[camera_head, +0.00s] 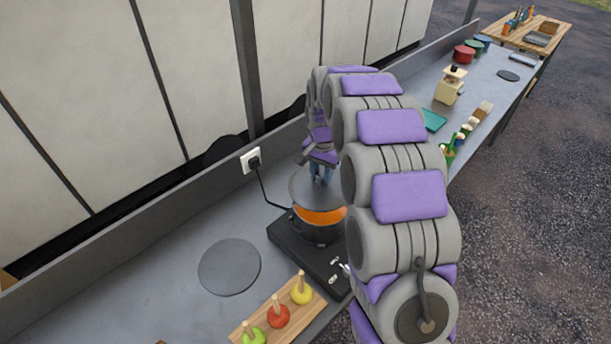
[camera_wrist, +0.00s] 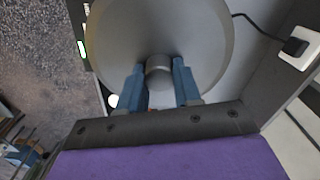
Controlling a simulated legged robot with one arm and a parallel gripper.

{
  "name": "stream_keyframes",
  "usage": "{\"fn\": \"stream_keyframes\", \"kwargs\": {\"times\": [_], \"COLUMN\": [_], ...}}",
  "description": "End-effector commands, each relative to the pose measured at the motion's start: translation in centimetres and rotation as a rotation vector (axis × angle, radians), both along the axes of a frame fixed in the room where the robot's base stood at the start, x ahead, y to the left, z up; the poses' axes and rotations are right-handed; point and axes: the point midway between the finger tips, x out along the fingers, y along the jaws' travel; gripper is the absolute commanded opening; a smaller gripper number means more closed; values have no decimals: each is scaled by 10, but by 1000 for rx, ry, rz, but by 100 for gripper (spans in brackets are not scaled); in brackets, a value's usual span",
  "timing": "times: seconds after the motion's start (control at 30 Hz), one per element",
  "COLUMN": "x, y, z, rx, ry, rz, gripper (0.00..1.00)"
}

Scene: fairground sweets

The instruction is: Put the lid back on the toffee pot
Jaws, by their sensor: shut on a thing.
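The toffee pot (camera_head: 317,237) is dark and stands on a black hotplate (camera_head: 290,243), with orange toffee showing at its open front. The grey round lid (camera_head: 302,191) is above the pot, tilted in the picture, and part of it is behind my arm. My gripper (camera_head: 321,172) is shut on the lid's knob. In the wrist view the blue fingers of my gripper (camera_wrist: 160,85) grip either side of the knob, and the lid (camera_wrist: 125,35) spreads out beyond them. A gap shows between lid and pot at the front; the far rim is hidden.
A flat grey disc (camera_head: 229,267) lies on the counter left of the hotplate. A wooden board (camera_head: 268,318) with green, red and yellow apples is in front. A wall socket (camera_head: 251,160) has a cable to the hotplate. Coloured pots (camera_head: 465,54) stand far off.

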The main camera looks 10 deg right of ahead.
Motion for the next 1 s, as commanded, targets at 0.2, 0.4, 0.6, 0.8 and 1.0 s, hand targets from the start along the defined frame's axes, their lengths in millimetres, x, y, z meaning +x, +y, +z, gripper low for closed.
{"fn": "stream_keyframes", "kwargs": {"times": [0.2, 0.4, 0.6, 0.8, 1.0], "x": [0, 0, 0, 0, 0], "y": [3, 12, 3, -6, 1], "z": [-5, -19, -37, -53, -63], "rx": [-4, -12, -3, 3, -2], "ry": [0, 1, 3, 1, 2], "rz": [-1, 0, -2, -2, -1], "gripper": [0, 0, 0, 0, 0]}}
